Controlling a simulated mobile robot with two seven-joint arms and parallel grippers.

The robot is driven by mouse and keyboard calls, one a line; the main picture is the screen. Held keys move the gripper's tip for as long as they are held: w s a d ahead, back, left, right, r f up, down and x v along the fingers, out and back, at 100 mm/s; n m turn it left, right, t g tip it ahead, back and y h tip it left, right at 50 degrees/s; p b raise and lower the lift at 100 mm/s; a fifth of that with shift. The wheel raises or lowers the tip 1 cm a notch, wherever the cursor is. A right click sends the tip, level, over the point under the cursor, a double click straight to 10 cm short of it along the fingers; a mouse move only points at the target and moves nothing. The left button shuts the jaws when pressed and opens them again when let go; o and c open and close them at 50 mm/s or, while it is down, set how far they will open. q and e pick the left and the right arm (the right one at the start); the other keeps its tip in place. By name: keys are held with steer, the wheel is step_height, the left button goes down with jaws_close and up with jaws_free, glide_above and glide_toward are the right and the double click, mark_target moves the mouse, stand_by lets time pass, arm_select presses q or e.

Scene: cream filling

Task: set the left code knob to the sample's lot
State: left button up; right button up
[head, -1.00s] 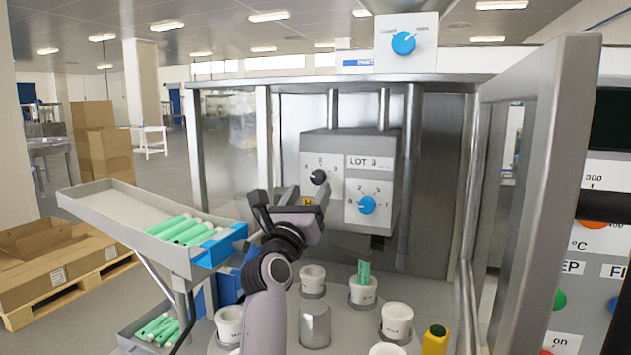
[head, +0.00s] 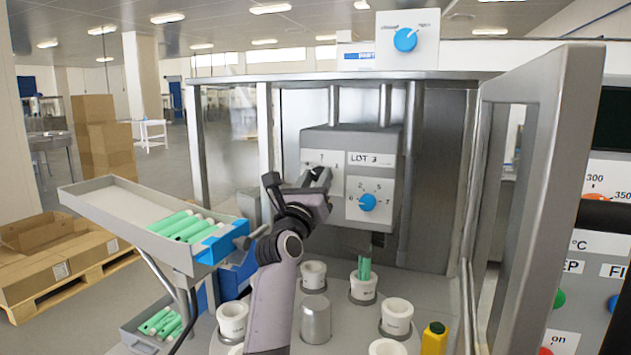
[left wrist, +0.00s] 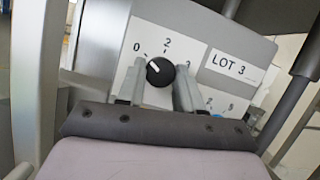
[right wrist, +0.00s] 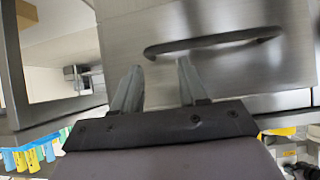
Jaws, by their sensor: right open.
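The left code knob (left wrist: 160,72) is black with a white pointer mark, on a white dial plate (left wrist: 140,35) marked 0, 2 and a partly hidden figure. Its pointer leans up and left, toward the 0 side. A label reading LOT 3 (left wrist: 234,66) sits right of it and also shows in the head view (head: 372,160). My left gripper (left wrist: 158,92) is open, one finger on each side of the knob; I cannot tell whether they touch it. In the head view my left gripper (head: 318,184) hides this knob. My right gripper (right wrist: 160,78) is open and empty.
A blue knob (head: 368,202) is right of the black one on the grey housing (head: 350,142). Below stand white cups (head: 397,315), one with a green tube (head: 365,268). A tray of green tubes (head: 105,203) is left. A metal handle (right wrist: 210,42) faces my right gripper.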

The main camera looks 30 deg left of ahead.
arm_select(q)
steer(key=shift+m, duration=0.4)
steer(key=m+h, duration=0.2)
steer(key=shift+a+m, duration=0.1)
steer(key=shift+m, duration=0.3)
steer(key=m+h, duration=0.2)
steer(key=m, duration=0.3)
steer(key=shift+a, duration=0.15)
steer(key=m+h, duration=0.2)
steer(key=m, duration=0.2)
steer(key=m+g+h, duration=0.1)
steer(key=m+h, duration=0.1)
steer(key=m, duration=0.2)
steer(key=shift+a+r+g, duration=0.1)
steer(key=shift+r+g, duration=0.05)
steer(key=shift+g, duration=0.15)
steer(key=m+g, duration=0.1)
steer(key=m, duration=0.2)
steer(key=m+g, duration=0.1)
steer(key=m, duration=0.3)
steer(key=shift+s+a+r+h, duration=0.1)
steer(key=shift+r+h, duration=0.1)
steer(key=shift+h, duration=0.1)
steer(key=m+g, duration=0.1)
steer(key=m, duration=0.1)
steer(key=m+g, duration=0.1)
steer(key=m, duration=0.1)
steer(key=shift+r+y, duration=0.15)
steer(key=shift+y, duration=0.25)
steer(key=shift+m, duration=0.3)
